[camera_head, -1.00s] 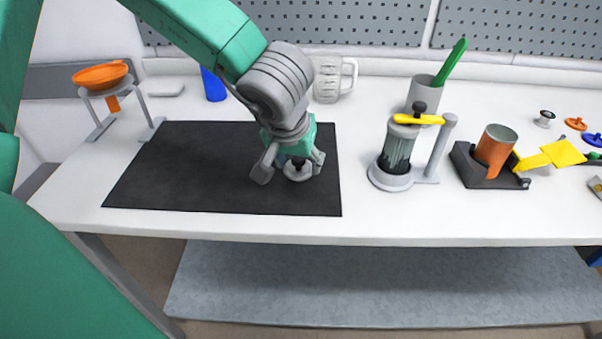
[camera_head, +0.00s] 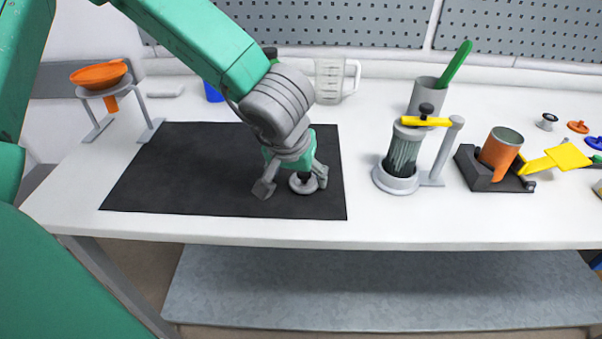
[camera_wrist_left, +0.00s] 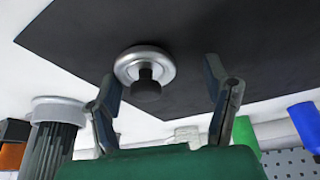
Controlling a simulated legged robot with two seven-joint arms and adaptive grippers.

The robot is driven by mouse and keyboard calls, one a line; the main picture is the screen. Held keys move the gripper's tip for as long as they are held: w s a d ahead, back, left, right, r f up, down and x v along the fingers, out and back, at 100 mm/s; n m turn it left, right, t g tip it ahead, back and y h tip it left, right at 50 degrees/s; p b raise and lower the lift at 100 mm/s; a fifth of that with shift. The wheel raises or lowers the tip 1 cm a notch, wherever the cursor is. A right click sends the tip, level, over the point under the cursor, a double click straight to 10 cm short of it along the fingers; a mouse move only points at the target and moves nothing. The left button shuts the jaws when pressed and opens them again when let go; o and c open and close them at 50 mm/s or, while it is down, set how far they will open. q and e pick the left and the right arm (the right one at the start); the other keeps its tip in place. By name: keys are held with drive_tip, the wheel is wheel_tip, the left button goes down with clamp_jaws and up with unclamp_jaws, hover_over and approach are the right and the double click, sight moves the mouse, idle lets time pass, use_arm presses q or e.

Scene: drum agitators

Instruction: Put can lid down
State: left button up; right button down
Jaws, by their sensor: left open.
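The can lid (camera_head: 303,184) is a grey disc with a black knob. It lies on the black mat (camera_head: 190,180), near the mat's right side. In the left wrist view the lid (camera_wrist_left: 144,66) rests flat with its knob (camera_wrist_left: 147,88) facing the camera. My left gripper (camera_head: 293,186) is low over the mat, right by the lid. In the left wrist view its fingers (camera_wrist_left: 166,85) are spread apart, with the lid nearer the left finger and neither finger visibly closed on it. My right gripper is not in view.
A drum agitator with a yellow handle (camera_head: 425,122) stands right of the mat. An orange can (camera_head: 500,150) sits in a black holder farther right. A clear measuring jug (camera_head: 330,80) stands behind. An orange funnel (camera_head: 98,74) is on a stand at left. The mat's left part is clear.

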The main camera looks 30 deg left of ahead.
sight(304, 189)
use_arm(q)
drive_tip(key=r, duration=0.2)
drive_tip(key=s+d+r+p, duration=0.1)
drive_tip(key=r, duration=0.1)
drive_tip(key=d+r+p, duration=0.1)
drive_tip(key=r, duration=0.1)
drive_tip(key=shift+s+d, duration=0.25)
drive_tip(key=shift+s, duration=0.15)
drive_tip(key=p+v, duration=0.2)
drive_tip(key=v, duration=0.4)
drive_tip(key=shift+s+r, duration=0.2)
drive_tip(key=shift+s, duration=0.05)
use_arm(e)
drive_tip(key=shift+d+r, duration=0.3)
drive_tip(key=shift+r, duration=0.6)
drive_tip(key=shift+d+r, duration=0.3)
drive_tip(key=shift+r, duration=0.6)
use_arm(q)
drive_tip(key=shift+a, duration=0.2)
